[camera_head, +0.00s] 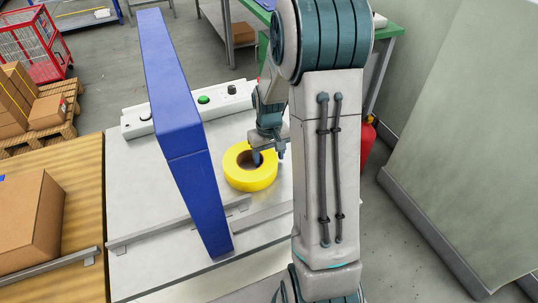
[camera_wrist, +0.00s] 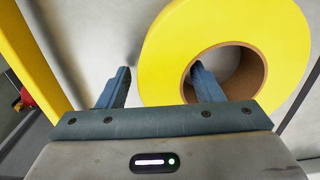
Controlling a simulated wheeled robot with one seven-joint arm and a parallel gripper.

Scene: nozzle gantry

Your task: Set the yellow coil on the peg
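The yellow coil (camera_head: 238,178) lies flat on the light grey table, right of the blue gantry upright. In the wrist view the coil (camera_wrist: 285,40) fills the upper right, with a brown core around its open hole. My gripper (camera_head: 268,153) is over the coil's far right part in the head view. In the wrist view my gripper (camera_wrist: 162,80) is open: the right finger is over or in the hole, the left finger is outside the rim, with the coil's wall between them. Whether either finger touches it I cannot tell. I cannot make out the peg.
The tall blue upright (camera_head: 185,130) stands close left of the coil. A control box with buttons (camera_head: 220,96) lies behind it. A metal rail (camera_head: 150,237) crosses the table's front. A cardboard box (camera_head: 30,225) sits at left. A yellow band (camera_wrist: 40,50) shows in the wrist view.

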